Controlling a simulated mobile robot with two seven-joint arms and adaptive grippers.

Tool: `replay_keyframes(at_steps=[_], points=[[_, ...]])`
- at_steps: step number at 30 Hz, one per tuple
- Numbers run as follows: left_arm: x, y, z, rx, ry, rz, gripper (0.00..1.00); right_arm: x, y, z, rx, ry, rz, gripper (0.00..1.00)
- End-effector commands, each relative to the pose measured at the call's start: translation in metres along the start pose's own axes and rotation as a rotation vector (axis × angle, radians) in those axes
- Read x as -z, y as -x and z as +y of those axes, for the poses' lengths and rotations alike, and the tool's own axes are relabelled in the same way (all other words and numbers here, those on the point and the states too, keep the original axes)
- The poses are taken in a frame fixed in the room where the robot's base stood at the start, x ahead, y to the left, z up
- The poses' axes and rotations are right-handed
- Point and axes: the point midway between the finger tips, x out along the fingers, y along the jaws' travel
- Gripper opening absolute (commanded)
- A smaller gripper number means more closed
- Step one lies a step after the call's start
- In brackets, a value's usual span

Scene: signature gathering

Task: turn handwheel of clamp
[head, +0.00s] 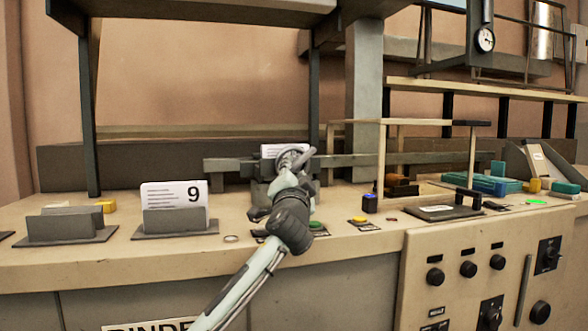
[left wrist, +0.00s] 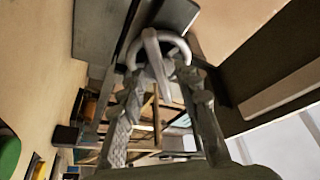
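The clamp (head: 258,190) stands on the bench, with its grey ring-shaped handwheel (head: 290,157) on the side towards me. My left gripper (head: 293,168) is at the handwheel and hides part of it and of the clamp. In the left wrist view, the handwheel (left wrist: 151,40) shows as a ring with a central spoke. The fingers of my left gripper (left wrist: 165,75) are apart, one at each side of the ring. I cannot tell whether they press on the rim. A white card (head: 282,150) shows behind the handwheel. My right gripper is not in view.
A card marked 9 (head: 172,196) stands in a grey holder to the left, beside another holder (head: 66,226). A stamp-like black frame (head: 450,209), coloured boxes (head: 495,185) and a wooden frame (head: 381,160) are to the right. Dark posts rise behind the bench.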

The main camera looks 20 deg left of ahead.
Motion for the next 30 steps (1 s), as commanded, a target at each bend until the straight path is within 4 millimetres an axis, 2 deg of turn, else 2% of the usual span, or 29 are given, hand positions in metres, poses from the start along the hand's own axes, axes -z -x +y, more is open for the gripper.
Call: replay_keyframes(at_steps=[10, 18, 30], points=[[0.0001, -0.0057, 0.0001, 0.0, 0.001, 0.001, 0.33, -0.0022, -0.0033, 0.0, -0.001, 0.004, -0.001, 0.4], [0.0001, -0.0055, 0.0001, 0.0, 0.0, 0.001, 0.0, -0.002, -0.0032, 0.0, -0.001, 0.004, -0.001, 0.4], [-0.0001, -0.0054, -0.0007, -0.01, -0.024, 0.001, 0.0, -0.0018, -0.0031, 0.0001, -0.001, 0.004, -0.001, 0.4]])
